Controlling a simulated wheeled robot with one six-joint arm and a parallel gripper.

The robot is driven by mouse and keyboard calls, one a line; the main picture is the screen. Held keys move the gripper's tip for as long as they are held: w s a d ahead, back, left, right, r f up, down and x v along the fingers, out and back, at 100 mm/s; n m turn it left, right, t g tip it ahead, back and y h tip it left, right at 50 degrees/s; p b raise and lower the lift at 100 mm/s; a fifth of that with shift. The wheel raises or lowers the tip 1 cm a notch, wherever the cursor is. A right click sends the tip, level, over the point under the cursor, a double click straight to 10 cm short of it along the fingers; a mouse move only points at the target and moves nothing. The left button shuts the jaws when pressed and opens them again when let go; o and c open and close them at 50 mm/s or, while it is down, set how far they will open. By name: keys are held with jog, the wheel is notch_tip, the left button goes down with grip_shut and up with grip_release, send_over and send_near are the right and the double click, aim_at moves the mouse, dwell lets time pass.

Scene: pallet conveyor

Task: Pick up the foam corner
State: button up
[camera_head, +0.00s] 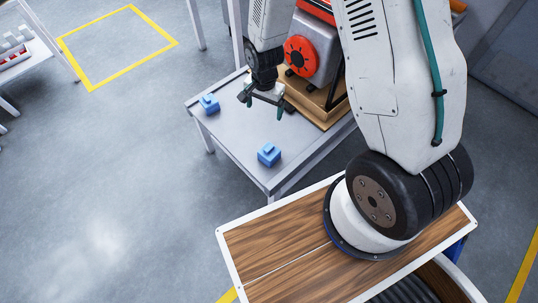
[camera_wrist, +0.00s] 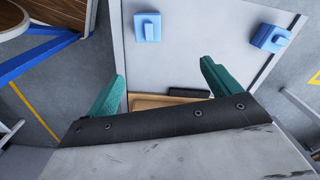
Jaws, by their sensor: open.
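Two blue foam corners lie apart on the grey table (camera_head: 236,130). One (camera_head: 268,154) is near the table's front corner and shows at the top middle of the wrist view (camera_wrist: 148,27). The other (camera_head: 209,103) is near the left edge and shows at the upper right of the wrist view (camera_wrist: 271,38). My gripper (camera_head: 264,101) is above the table, between and behind the two corners, pointing down. In the wrist view its green fingers (camera_wrist: 163,72) are spread wide with nothing between them. Neither corner is touched.
A wooden pallet (camera_head: 322,112) carries a grey and red machine (camera_head: 312,52) at the back of the table, close beside my gripper. The pallet's edge also shows in the wrist view (camera_wrist: 150,101). The table is bare between the corners.

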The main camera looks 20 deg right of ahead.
aim_at(269, 149)
jog(key=s+f+m, duration=0.1)
jog(key=f, duration=0.4)
jog(key=s+f+m, duration=0.1)
jog(key=f, duration=0.8)
jog(key=shift+s+a+f+m, duration=0.3)
jog(key=shift+s+f+m, duration=0.1)
jog(key=f, duration=0.5)
jog(key=d+f, duration=0.1)
jog(key=f, duration=0.1)
jog(key=shift+f, duration=0.15)
jog(key=shift+c, duration=0.3)
jog(key=c, duration=1)
